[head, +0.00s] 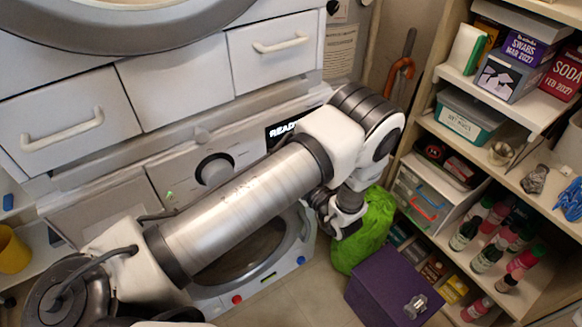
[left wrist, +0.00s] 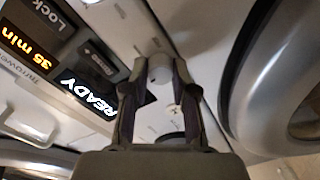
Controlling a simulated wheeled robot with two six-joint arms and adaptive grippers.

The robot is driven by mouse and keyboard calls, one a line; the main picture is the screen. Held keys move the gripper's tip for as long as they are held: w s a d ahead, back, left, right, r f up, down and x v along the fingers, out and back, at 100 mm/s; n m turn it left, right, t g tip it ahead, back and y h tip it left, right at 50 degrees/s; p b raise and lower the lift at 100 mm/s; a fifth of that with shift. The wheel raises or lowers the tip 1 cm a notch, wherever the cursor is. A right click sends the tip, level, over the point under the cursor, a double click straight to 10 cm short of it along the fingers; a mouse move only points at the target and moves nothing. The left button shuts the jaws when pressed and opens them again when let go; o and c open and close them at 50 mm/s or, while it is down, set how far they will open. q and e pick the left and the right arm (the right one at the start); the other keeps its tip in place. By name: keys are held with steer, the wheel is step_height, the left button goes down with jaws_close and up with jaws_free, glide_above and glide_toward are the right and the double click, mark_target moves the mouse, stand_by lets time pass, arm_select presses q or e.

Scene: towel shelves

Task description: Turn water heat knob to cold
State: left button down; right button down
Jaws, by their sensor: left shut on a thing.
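A small pale round knob (left wrist: 160,69) sits on the washer's control panel in the left wrist view. My left gripper (left wrist: 158,84) is shut on it, with one dark finger on each side. Its pointer and setting cannot be read. In the head view my left arm reaches across the washer front, and its wrist bends down by the panel's right end. The arm hides the small knob there. The washer's READY display (left wrist: 95,98) lies left of the fingers in the left wrist view. My right gripper is in neither view.
A larger dial (head: 215,170) is on the washer panel left of my arm. The round washer door (head: 292,245) lies below. A green bag (head: 368,232) and a purple box (head: 390,285) stand close right of my wrist. A loaded shelf (head: 480,175) fills the right side.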

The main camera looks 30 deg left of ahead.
mark_target(283, 131)
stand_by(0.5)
arm_select(q)
steer(key=c, duration=0.9)
jaws_free()
step_height(283, 131, up, 10)
